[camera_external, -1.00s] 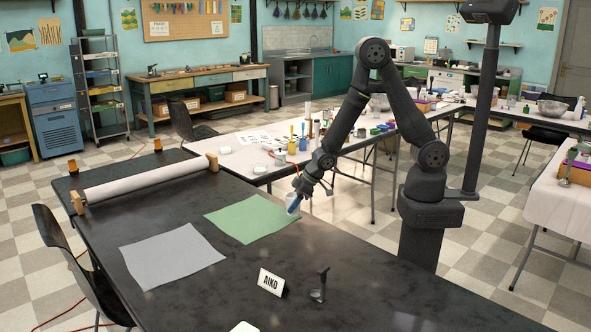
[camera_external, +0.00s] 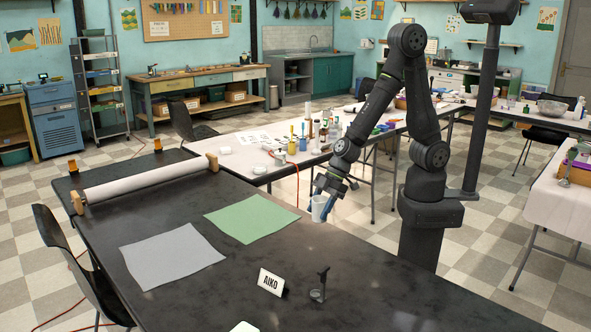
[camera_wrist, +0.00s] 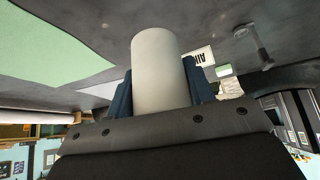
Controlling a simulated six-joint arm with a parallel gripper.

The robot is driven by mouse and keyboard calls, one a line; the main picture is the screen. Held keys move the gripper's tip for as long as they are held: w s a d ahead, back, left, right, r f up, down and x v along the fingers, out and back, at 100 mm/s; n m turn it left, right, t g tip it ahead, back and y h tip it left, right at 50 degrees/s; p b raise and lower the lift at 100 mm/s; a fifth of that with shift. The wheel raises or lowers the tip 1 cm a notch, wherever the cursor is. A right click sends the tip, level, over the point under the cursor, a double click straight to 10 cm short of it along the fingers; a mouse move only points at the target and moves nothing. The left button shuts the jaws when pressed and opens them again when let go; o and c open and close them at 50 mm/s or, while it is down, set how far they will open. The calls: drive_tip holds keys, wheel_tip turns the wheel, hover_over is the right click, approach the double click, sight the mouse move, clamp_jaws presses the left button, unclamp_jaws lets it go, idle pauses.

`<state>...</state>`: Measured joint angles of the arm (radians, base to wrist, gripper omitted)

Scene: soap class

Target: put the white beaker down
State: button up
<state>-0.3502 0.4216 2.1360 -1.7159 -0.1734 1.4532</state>
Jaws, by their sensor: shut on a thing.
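The white beaker (camera_external: 319,207) is between the fingers of my gripper (camera_external: 326,207) at the right of the green sheet, by the dark table's back edge. It looks upright in the external view. In the wrist view the beaker (camera_wrist: 163,70) fills the middle, with blue fingers on both sides, so my gripper (camera_wrist: 162,88) is shut on it. Whether its base touches the table or hangs just above it I cannot tell.
The green sheet (camera_external: 252,218) and the grey sheet (camera_external: 170,256) lie flat on the dark table (camera_external: 215,300). The AIKO name card (camera_external: 271,282) and a small dark stand (camera_external: 319,288) are nearer the front. A white paper roll (camera_external: 145,180) lies along the far left. Bare tabletop surrounds the beaker's front side.

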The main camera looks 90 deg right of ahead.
drive_tip(key=shift+s+a+r+n, duration=0.25)
drive_tip(key=shift+s+a+n, duration=0.15)
drive_tip(key=shift+s+a, duration=0.35)
drive_tip(key=shift+s+a+f, duration=0.25)
drive_tip(key=shift+a+f, duration=0.9)
drive_tip(key=shift+a, duration=0.7)
drive_tip(key=shift+s+a+f, duration=0.25)
drive_tip(key=shift+a+f, duration=0.9)
drive_tip(key=shift+a, duration=0.75)
drive_tip(key=shift+s+a+f, duration=0.25)
drive_tip(key=shift+a+f, duration=0.9)
drive_tip(key=shift+a, duration=0.7)
drive_tip(key=shift+f, duration=2)
drive_tip(key=shift+f, duration=0.1)
drive_tip(key=o, duration=0.9)
drive_tip(key=shift+o, duration=0.2)
drive_tip(key=v, duration=1.2)
drive_tip(key=shift+w, duration=0.2)
drive_tip(key=shift+d, duration=0.15)
